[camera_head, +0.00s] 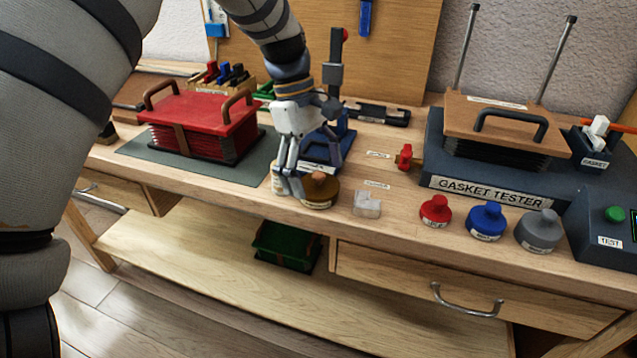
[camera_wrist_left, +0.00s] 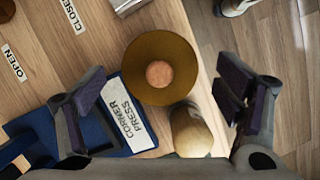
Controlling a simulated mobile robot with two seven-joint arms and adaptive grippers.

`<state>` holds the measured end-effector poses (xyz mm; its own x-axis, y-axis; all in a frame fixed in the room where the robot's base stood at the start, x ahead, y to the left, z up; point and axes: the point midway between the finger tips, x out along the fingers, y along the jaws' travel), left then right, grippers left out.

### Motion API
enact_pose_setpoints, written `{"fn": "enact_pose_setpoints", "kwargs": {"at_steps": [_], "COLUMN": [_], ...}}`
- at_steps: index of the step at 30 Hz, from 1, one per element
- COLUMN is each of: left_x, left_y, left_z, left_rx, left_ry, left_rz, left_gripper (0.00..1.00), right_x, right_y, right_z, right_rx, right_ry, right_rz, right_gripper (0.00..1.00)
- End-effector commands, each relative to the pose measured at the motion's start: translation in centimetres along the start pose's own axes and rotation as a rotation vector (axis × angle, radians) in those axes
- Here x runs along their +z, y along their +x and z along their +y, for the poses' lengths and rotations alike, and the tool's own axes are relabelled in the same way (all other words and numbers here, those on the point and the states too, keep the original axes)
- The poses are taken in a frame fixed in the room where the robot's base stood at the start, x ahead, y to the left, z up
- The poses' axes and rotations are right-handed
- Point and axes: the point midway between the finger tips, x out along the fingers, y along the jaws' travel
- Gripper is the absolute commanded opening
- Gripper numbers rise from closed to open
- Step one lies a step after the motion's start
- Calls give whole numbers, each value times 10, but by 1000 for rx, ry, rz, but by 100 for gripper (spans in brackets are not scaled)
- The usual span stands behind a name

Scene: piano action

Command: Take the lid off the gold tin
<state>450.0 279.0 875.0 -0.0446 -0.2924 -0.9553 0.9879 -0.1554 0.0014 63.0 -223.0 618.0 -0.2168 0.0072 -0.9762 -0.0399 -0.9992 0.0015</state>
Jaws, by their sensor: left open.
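The gold tin (camera_head: 318,197) stands near the front edge of the bench, with its round knobbed lid (camera_head: 322,180) on top. In the left wrist view the lid (camera_wrist_left: 137,82) shows from above with a copper knob (camera_wrist_left: 159,74) at its middle. My left gripper (camera_head: 290,188) points down, just left of the tin in the head view. Its fingers are spread and hold nothing. In the wrist view they lie wide apart on either side (camera_wrist_left: 160,92), with the knob between and a little beyond them. My right gripper is not in view.
A small bottle (camera_wrist_left: 190,130) stands close beside the tin, partly hidden by my fingers in the head view. The blue corner press (camera_head: 335,150) is behind. A clear block (camera_head: 367,204) and red (camera_head: 435,211), blue (camera_head: 486,222) and grey (camera_head: 540,231) tins stand to the right.

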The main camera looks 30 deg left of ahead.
Motion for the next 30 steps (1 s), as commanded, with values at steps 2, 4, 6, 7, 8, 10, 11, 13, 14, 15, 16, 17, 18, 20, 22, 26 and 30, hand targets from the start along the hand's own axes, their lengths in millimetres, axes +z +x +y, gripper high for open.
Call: {"fn": "enact_pose_setpoints", "kwargs": {"at_steps": [2, 4, 6, 7, 8, 10, 11, 13, 14, 15, 16, 17, 18, 20, 22, 26, 30], "left_x": [0, 0, 0, 0, 0, 0, 0, 0, 0, 0, 0, 0, 0, 0, 0, 0, 4], "left_y": [0, 0, 0, 0, 0, 0, 0, 0, 0, 1, 1, 1, 1, 1, 2, 0, -14], "left_z": [0, 0, 0, 0, 0, 0, 0, 0, 0, 0, 0, 0, 0, 0, 1, 1, 2], "left_rx": [0, 0, 0, 0, 0, 0, 0, 0, 0, -1, -1, -1, -1, -1, -1, 0, 4], "left_ry": [0, 0, 0, 0, 0, 0, 0, 0, 0, 0, 0, -1, -1, -1, -1, 0, 2], "left_rz": [0, 0, 0, 0, 0, 0, 0, 0, 0, 0, 0, 0, 0, 0, 0, 0, 2], "left_gripper": [81, 65, 49, 42, 39, 36, 34, 31, 30, 29, 29, 29, 29, 29, 29, 29, 9], "right_x": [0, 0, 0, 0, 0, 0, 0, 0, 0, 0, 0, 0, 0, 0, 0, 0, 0], "right_y": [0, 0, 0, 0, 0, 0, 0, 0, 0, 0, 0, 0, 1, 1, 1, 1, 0], "right_z": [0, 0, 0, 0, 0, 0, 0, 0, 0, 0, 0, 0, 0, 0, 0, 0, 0], "right_rx": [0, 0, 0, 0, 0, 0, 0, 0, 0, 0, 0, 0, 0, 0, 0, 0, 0], "right_ry": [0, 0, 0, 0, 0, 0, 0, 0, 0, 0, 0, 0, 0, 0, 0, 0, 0], "right_rz": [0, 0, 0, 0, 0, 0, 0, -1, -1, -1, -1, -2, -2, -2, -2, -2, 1], "right_gripper": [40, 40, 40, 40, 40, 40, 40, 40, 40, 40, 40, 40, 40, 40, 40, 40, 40]}}
